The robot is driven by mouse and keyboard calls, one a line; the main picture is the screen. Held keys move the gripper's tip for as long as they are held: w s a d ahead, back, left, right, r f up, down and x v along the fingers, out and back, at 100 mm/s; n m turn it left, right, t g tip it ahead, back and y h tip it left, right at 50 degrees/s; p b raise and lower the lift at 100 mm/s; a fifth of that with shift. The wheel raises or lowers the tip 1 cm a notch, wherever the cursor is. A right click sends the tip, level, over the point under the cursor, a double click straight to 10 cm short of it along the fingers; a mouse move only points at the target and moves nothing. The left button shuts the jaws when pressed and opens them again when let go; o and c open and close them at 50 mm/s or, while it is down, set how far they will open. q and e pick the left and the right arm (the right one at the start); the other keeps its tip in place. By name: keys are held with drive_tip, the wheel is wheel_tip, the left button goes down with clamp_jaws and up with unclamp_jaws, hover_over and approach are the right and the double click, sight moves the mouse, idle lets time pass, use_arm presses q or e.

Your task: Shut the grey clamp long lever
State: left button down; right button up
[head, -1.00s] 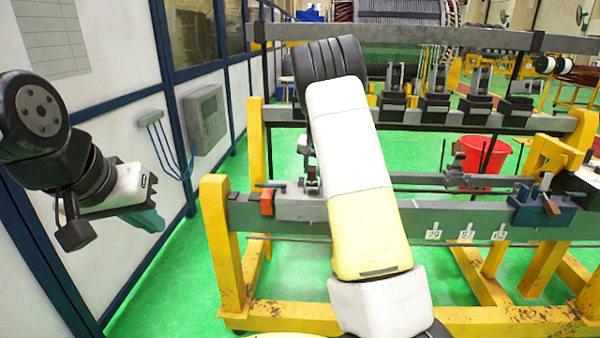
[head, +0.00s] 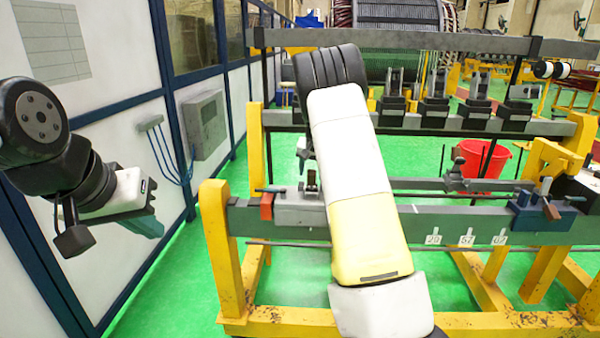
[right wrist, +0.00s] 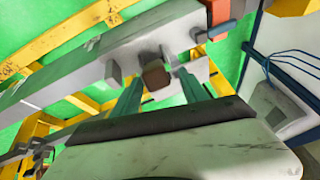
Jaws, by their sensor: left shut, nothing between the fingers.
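The grey clamp (head: 296,208) sits on the long grey-green rail (head: 460,222), beside an orange-red block. My right arm hides part of it in the head view. In the right wrist view, the clamp's grey body (right wrist: 192,66) is ahead of my right gripper (right wrist: 160,88). Its teal fingers are apart, with a brown block (right wrist: 156,76), seemingly the end of the lever, showing between them. I cannot tell if either finger touches it. The right fingers are hidden in the head view. My left gripper (head: 150,227) hangs at the left, shut and empty, far from the clamp.
A blue clamp (head: 540,205) with a brown-tipped lever stands farther right on the rail. Yellow frame posts (head: 222,240) support the rail. A red bucket (head: 484,160) stands behind. A white wall with a grey box (head: 205,118) is at the left.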

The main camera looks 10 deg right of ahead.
drive_tip(key=v, duration=0.7)
drive_tip(key=shift+r, duration=0.4)
drive_tip(key=shift+s, duration=0.15)
